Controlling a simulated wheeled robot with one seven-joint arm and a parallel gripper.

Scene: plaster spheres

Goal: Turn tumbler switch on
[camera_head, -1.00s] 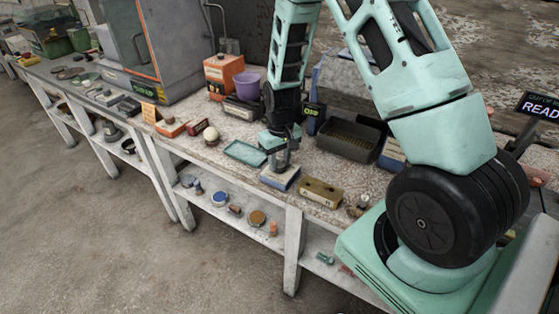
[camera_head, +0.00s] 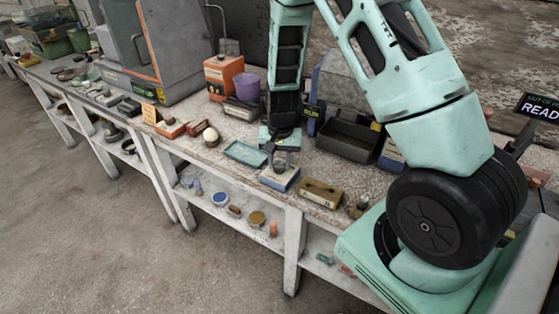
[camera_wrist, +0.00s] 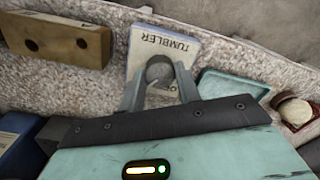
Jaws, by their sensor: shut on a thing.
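The tumbler switch (camera_head: 281,181) is a small white and blue box on the workbench, with a grey rounded knob on top. In the wrist view its white face (camera_wrist: 172,45) reads "TUMBLER", and the dark grey knob (camera_wrist: 159,69) stands between my fingers. My gripper (camera_head: 280,160) is over the box; in the wrist view my gripper (camera_wrist: 160,78) is shut on the knob, with one finger on each side. My fingers partly cover the knob and the near part of the face.
A tan block with holes (camera_head: 321,193) sits just right of the switch. A teal tray (camera_head: 246,153) is to its left, and a dark bin (camera_head: 347,140) stands behind to the right. A white ball (camera_head: 211,135) and a purple cup (camera_head: 249,86) are farther left.

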